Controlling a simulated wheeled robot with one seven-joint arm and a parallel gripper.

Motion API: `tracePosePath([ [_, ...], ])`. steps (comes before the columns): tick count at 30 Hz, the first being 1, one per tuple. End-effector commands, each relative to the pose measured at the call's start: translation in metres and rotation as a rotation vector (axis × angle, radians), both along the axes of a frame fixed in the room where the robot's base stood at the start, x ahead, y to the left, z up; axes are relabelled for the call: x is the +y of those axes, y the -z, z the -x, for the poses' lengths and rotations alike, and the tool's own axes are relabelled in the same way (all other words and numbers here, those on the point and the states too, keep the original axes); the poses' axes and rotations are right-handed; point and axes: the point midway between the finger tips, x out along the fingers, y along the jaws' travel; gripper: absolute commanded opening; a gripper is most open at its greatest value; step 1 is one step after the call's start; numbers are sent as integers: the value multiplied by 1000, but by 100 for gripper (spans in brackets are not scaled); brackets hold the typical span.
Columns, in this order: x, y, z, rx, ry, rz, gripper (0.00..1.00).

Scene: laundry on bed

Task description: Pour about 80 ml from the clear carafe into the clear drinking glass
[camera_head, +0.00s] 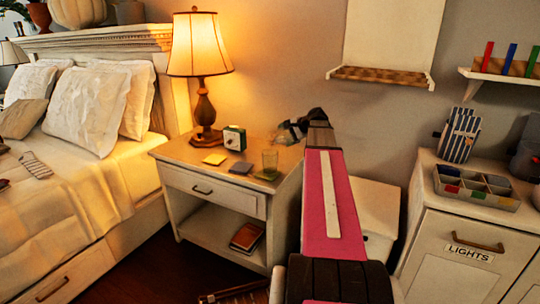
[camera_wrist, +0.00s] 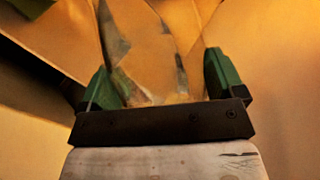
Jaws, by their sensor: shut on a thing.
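The clear carafe (camera_head: 287,134) is held by my gripper (camera_head: 308,121) above the right side of the nightstand. It looks tipped over toward the left, above and slightly right of the drinking glass. In the wrist view the transparent carafe (camera_wrist: 150,50) fills the space between the two green fingers (camera_wrist: 162,82), which are shut on it. The clear drinking glass (camera_head: 270,160) stands upright on the nightstand, apart from the carafe. Its lower part looks greenish. I cannot make out a water level or a stream. My arm hides part of the area right of the carafe.
The nightstand (camera_head: 212,187) also holds a lit lamp (camera_head: 204,105), a small clock (camera_head: 235,138), a yellow pad (camera_head: 214,158) and a dark square (camera_head: 241,167). The bed is at left. A cabinet (camera_head: 462,240) with a divided tray (camera_head: 476,190) stands at right.

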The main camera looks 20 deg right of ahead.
Motion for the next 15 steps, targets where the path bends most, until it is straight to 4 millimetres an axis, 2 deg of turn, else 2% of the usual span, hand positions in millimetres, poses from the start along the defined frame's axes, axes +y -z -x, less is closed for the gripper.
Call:
tracePosePath([
  [15, -3, -6, -2, -27, 1, 39, 38],
])
